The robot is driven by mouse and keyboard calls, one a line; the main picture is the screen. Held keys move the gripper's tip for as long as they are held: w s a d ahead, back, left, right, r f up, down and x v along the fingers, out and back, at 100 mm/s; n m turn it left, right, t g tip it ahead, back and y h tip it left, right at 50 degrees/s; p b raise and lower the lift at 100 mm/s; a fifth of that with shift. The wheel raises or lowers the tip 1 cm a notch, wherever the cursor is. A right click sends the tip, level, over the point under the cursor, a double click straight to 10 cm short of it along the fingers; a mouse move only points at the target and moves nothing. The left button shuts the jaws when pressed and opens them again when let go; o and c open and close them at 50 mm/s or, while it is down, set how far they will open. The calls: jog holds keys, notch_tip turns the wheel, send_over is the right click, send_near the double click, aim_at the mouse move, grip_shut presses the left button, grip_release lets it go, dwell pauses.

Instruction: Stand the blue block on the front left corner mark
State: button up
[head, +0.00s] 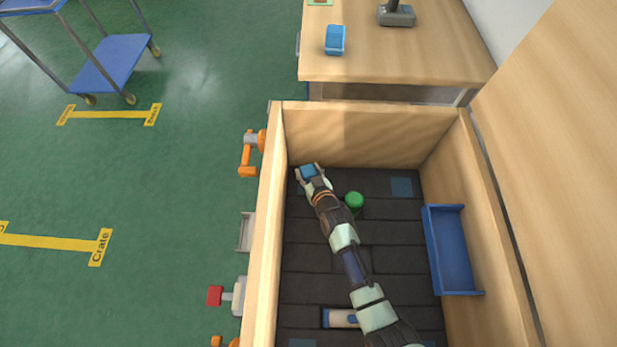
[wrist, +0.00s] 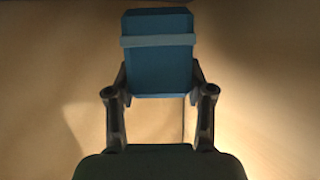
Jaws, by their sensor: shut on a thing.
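The blue block (head: 308,171) is in the far left corner of the wooden crate in the head view. My gripper (head: 311,176) is shut on it. In the wrist view the block (wrist: 158,70) is between the two fingers of my gripper (wrist: 158,93), with a lighter blue band across its upper part. Pale wood fills the background there. A dark blue square mark (head: 401,187) shows at the far right of the crate floor. The floor at the far left corner is mostly hidden by my gripper and the block. I cannot tell whether the block touches the floor.
The crate's wooden walls (head: 365,135) rise close to the block. A blue tray (head: 450,250) is along the right wall. A white and blue piece (head: 340,318) lies nearer, beside my arm.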

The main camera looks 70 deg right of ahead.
notch_tip(320, 180, down, 3)
jog(key=shift+r+b, duration=0.2)
jog(key=shift+b, duration=0.15)
jog(key=shift+r, duration=0.15)
jog(key=o, duration=1.2)
jog(key=shift+o, duration=0.2)
jog(key=p+v, duration=0.4)
jog(key=v, duration=0.1)
jog(key=shift+r, duration=0.15)
jog(key=shift+s+a, duration=0.2)
jog(key=shift+a, duration=0.05)
